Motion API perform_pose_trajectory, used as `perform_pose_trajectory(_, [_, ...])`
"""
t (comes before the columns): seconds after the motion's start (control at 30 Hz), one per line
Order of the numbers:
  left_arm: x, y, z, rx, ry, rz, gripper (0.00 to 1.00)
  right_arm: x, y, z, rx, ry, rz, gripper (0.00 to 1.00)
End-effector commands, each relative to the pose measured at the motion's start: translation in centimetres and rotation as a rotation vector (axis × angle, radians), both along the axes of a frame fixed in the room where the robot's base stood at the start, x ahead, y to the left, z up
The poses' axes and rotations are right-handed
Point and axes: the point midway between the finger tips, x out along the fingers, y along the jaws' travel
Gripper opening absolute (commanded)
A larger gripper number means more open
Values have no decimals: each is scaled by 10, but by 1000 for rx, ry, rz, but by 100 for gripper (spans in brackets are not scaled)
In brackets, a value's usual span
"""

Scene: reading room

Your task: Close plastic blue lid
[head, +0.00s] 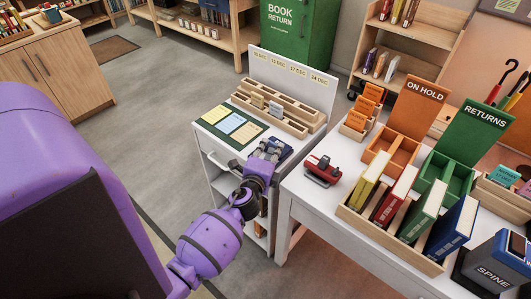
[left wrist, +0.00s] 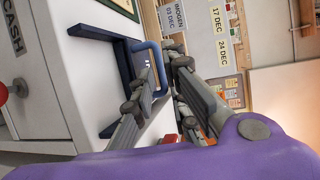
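A dark blue plastic item (head: 285,152) sits at the front right corner of the white cart top, partly hidden by my gripper. In the left wrist view it shows as a dark blue frame (left wrist: 104,72) with a lighter blue loop (left wrist: 156,62); I take this to be the lid. My left gripper (head: 270,146) is right at the blue item, and in the wrist view its grey fingers (left wrist: 168,75) overlap the loop. Whether they touch or grip it is not clear. My right gripper does not show.
The white cart (head: 226,160) holds a green card board (head: 229,126) and a wooden card tray (head: 275,106). A red stapler-like item (head: 322,170) stands on the white table (head: 320,200) to the right, beside a wooden book holder (head: 375,236). Open floor lies left of the cart.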

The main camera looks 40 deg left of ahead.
Motion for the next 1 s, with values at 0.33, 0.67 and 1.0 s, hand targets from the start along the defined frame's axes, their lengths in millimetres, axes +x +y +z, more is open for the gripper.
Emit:
perform_pose_trajectory(0.33, [-62,-21,10,-2,1,1,14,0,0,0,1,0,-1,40])
perform_pose_trajectory(0.67, [-73,-25,13,-2,0,-1,14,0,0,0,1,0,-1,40])
perform_pose_trajectory(1.0, [-73,-25,13,-2,0,-1,14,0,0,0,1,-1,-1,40])
